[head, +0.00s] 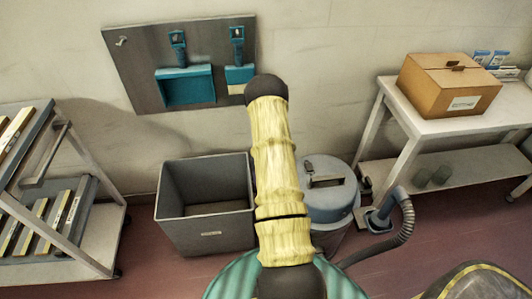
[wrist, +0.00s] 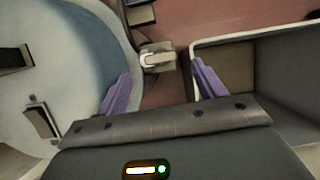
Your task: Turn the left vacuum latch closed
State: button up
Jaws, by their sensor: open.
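The vacuum (head: 330,205), a grey drum with a blue-grey lid, stands on the floor right of my arm in the head view. My arm covers its left side there, and the left latch is not visible. In the wrist view the vacuum's rounded lid (wrist: 75,45) fills the left. A small pale grey latch (wrist: 157,57) sticks out at its edge. My gripper (wrist: 161,70) has two purple fingers, open and spread apart. The latch appears between the fingertips and a little beyond them, with no clear contact. My gripper is hidden in the head view.
A grey open bin (head: 205,205) stands just left of the vacuum; its rim (wrist: 250,37) is close to my right finger. A ribbed hose (head: 395,235) lies at the vacuum's right. A rack (head: 60,190) and a bench (head: 425,125) flank them.

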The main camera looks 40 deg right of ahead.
jog(key=v, duration=1.2)
jog(key=shift+p, duration=0.35)
jog(key=shift+w, duration=0.1)
jog(key=s+a+r+n+t+h, duration=0.1)
jog(key=a+r+n+t, duration=0.1)
jog(key=a+r, duration=0.55)
jog(key=s+a+r+n+t+h, duration=0.1)
jog(key=a+r, duration=0.4)
jog(key=a, duration=0.5)
jog(key=s+a+r+n+t, duration=0.3)
jog(key=s+a+r, duration=0.2)
jog(key=s+a, duration=0.65)
notch_tip(320, 180, up, 19)
jog(key=p, duration=1.9)
jog(key=shift+a, duration=0.2)
